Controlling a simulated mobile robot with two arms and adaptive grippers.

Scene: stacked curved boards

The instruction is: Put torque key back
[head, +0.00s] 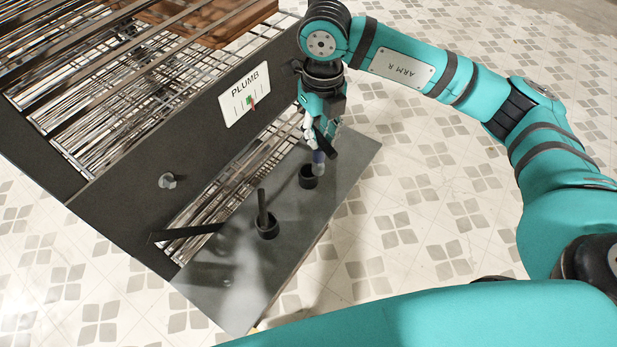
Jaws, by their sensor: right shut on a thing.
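My right gripper (321,138) points down over the dark grey shelf, beside the upright panel. It is shut on the torque key (319,158), of which a small bluish-grey part shows below the fingers. The key's lower end is at the rim of a black round cup (307,178) on the shelf; I cannot tell how deep it sits in it. The fingers and a dark piece beside them hide the rest of the key. My left gripper is not in view.
A second black cup (267,230) with an upright dark rod stands nearer on the shelf (236,290). The dark panel (130,195) carries a "PLUMB" plate (245,94) and a metal knob (167,181). Metal racks lie behind it. Patterned floor is clear at right.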

